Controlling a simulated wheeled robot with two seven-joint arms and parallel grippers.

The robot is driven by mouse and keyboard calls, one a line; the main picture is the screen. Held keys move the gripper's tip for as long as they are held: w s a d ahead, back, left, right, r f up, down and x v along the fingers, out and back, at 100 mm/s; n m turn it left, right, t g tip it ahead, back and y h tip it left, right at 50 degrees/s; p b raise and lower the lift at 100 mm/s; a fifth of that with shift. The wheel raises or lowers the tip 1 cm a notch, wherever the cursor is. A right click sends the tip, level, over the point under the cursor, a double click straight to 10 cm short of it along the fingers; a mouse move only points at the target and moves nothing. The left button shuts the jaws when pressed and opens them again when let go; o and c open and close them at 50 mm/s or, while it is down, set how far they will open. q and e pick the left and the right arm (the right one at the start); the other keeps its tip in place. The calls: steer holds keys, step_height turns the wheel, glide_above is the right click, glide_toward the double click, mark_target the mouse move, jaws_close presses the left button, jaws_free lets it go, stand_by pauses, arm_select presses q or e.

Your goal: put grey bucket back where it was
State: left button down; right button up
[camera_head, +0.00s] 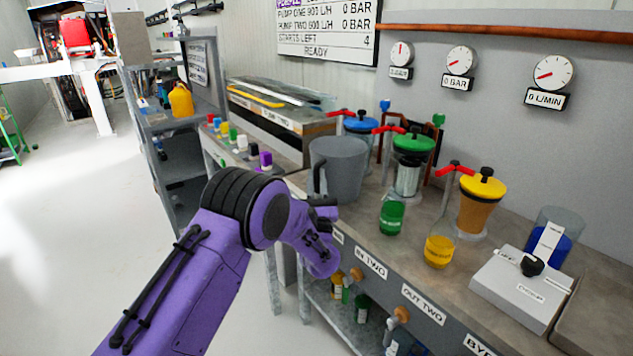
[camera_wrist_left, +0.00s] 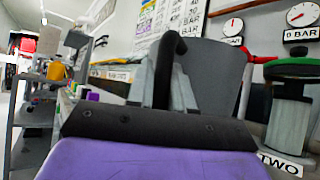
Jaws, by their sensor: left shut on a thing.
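The grey bucket (camera_head: 345,165) is upright at the bench's front edge, left of the pumps; I cannot tell whether its base touches the top. Its dark handle faces my left arm. My left gripper (camera_head: 318,195) is at the handle, with its fingers mostly hidden by the wrist. In the left wrist view the gripper (camera_wrist_left: 163,95) has its fingers shut on the dark handle (camera_wrist_left: 170,48), and the bucket wall (camera_wrist_left: 222,75) fills the area behind. The right gripper is not in view.
The grey bench (camera_head: 405,255) carries a green-topped pump (camera_head: 413,145), a yellow-topped pump (camera_head: 482,190), a green jar (camera_head: 391,217), a yellow jar (camera_head: 440,250) and a white box (camera_head: 520,285). Open floor lies left.

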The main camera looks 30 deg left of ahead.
arm_select(q)
steer(key=shift+f, duration=0.1)
steer(key=c, duration=1)
jaws_free()
steer(key=shift+d, duration=0.1)
